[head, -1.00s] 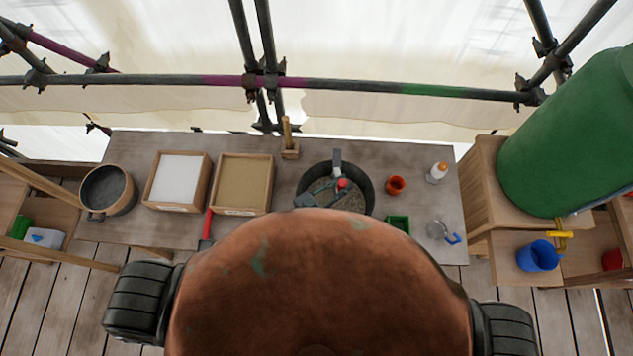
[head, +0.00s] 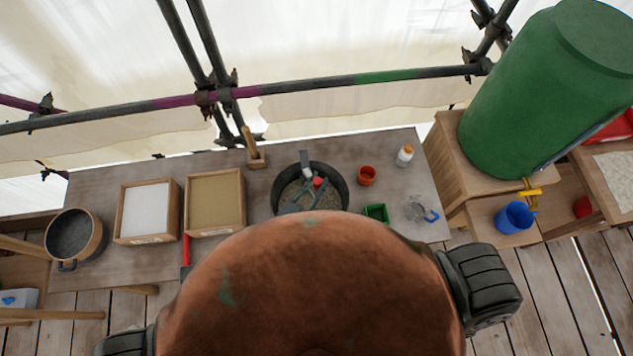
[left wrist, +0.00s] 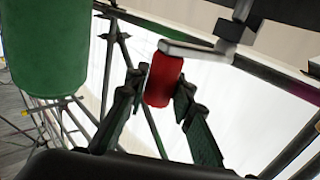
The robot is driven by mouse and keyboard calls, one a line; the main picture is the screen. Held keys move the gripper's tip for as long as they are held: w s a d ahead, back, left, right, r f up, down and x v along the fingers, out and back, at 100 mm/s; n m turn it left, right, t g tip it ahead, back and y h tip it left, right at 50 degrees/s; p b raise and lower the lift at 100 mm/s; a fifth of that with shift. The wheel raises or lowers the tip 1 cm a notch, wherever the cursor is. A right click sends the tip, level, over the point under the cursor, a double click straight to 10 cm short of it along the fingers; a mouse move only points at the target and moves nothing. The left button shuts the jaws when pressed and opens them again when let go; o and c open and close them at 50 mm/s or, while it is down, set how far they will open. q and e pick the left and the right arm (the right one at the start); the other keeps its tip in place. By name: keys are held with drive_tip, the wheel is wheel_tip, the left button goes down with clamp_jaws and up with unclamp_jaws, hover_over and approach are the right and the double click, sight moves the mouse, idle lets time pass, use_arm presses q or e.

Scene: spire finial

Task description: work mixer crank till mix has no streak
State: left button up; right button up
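The mixer is a round dark tub (head: 342,180) on the bench, with a grey-brown mix (head: 325,200) inside. Its surface is too small and covered to tell whether it has streaks. The crank has a red knob (head: 318,182), which also shows in the left wrist view (left wrist: 164,80) at the end of a grey crank arm (left wrist: 197,50). My left gripper (left wrist: 164,88) has its dark green fingers on both sides of the knob, seemingly touching it. My right gripper is out of view.
Left of the tub are a sand-coloured tray (head: 240,172), a white-filled tray (head: 122,215) and a pot (head: 101,238). A green barrel (head: 535,100) stands further right.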

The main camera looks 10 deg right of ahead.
use_arm(q)
drive_tip(key=o, duration=0.4)
drive_tip(key=v, duration=1.2)
